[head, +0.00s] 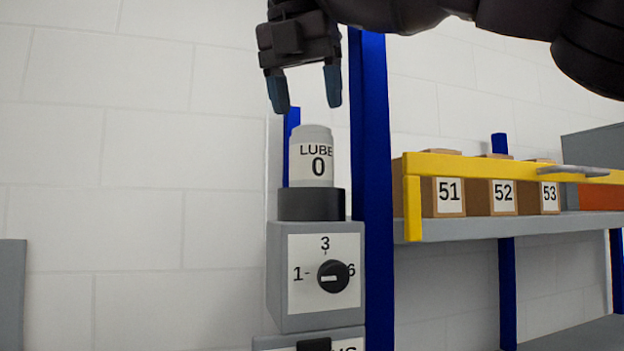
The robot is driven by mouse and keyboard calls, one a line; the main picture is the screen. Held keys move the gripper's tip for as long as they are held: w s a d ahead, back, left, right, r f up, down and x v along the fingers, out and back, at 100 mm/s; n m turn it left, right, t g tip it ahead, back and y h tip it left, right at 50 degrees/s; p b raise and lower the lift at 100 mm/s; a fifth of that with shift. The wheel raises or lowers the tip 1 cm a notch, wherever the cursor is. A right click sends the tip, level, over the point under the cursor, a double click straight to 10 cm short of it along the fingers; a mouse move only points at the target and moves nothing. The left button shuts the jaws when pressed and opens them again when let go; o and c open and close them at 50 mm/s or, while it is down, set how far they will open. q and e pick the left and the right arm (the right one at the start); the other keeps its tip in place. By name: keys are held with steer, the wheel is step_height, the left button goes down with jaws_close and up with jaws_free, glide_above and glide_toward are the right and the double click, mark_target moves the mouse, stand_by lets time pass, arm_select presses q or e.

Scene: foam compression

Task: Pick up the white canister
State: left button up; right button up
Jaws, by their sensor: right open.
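The white canister (312,157) stands upright on a round black base (312,204). Its label reads "LUBE 0". The base sits on top of a grey box (326,300) with a black dial. My right gripper (306,102) comes in from the top, with its fingers pointing down. It is open and empty, directly above the canister. The fingertips, blue-grey, end just above or around the height of the canister's top; the exact depth gap cannot be told. My left gripper is not in view.
A blue post (371,200) stands just right of the canister and box. Further right, a grey shelf (470,228) with a yellow rail (505,168) holds boxes marked 51 (449,205), 52 and 53. A white block wall is behind. Left of the canister is free room.

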mark_target(312, 134)
steer(key=shift+x, duration=2.65)
steer(key=shift+s, duration=0.15)
steer(key=shift+c, duration=0.5)
steer(key=c, duration=0.7)
